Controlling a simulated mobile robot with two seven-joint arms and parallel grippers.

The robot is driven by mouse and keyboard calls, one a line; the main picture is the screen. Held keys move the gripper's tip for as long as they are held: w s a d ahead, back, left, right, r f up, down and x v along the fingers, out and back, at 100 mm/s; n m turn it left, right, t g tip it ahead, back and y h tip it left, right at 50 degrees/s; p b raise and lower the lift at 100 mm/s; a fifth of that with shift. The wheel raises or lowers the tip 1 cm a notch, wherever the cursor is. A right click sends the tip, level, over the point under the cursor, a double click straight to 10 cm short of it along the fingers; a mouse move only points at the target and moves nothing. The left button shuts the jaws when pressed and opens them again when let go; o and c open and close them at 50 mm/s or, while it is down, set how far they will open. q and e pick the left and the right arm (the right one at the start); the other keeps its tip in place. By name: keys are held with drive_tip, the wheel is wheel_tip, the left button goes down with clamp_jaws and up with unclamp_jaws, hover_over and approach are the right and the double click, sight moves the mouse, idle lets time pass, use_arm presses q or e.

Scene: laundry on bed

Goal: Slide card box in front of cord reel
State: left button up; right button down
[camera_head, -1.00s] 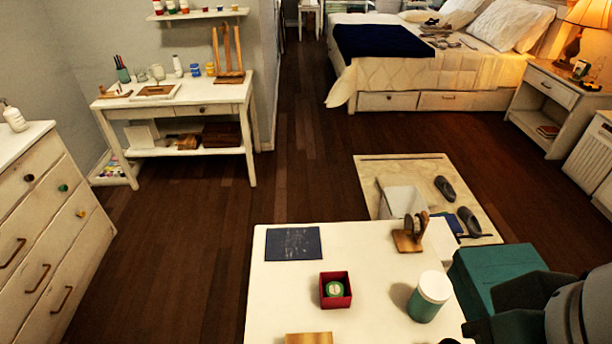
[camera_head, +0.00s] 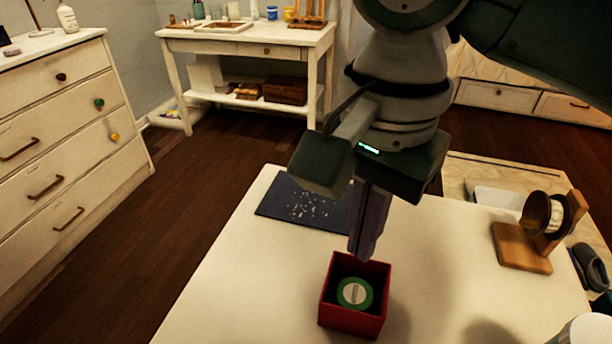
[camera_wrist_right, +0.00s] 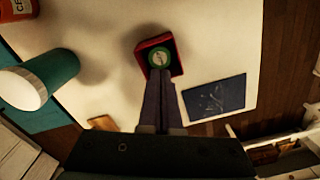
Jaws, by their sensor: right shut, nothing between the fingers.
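The card box appears to be the small open red box (camera_head: 325,305) on the white table, with a round green-and-white item (camera_head: 355,293) inside. It also shows in the wrist view (camera_wrist_right: 145,43). The cord reel (camera_head: 541,214), a dark spool on a wooden stand, is to the right of the box and farther back. My right gripper (camera_head: 363,257) is shut and empty, pointing down at the box's back edge. Its fingertips (camera_wrist_right: 160,73) overlap the box's rim in the wrist view; I cannot tell whether they touch it. My left gripper is not in view.
A dark blue speckled sheet (camera_head: 300,205) lies behind the box. A teal jar with a white lid (camera_wrist_right: 58,70) and a red can (camera_wrist_right: 17,8) are also on the table. The tabletop between box and reel is clear. A white dresser (camera_head: 70,140) stands at left.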

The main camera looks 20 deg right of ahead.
sight(366, 281)
wheel_tip(366, 281, down, 10)
drive_tip(key=b, duration=0.3)
drive_tip(key=d, duration=0.1)
drive_tip(key=w, duration=0.1)
drive_tip(key=d+b, duration=0.1)
drive_tip(key=shift+w+d+f, duration=0.25)
drive_tip(key=shift+w+d, duration=0.05)
drive_tip(key=shift+w, duration=0.05)
drive_tip(key=shift+w+d+r, duration=0.1)
drive_tip(key=shift+w+d, duration=0.15)
drive_tip(key=shift+d, duration=0.15)
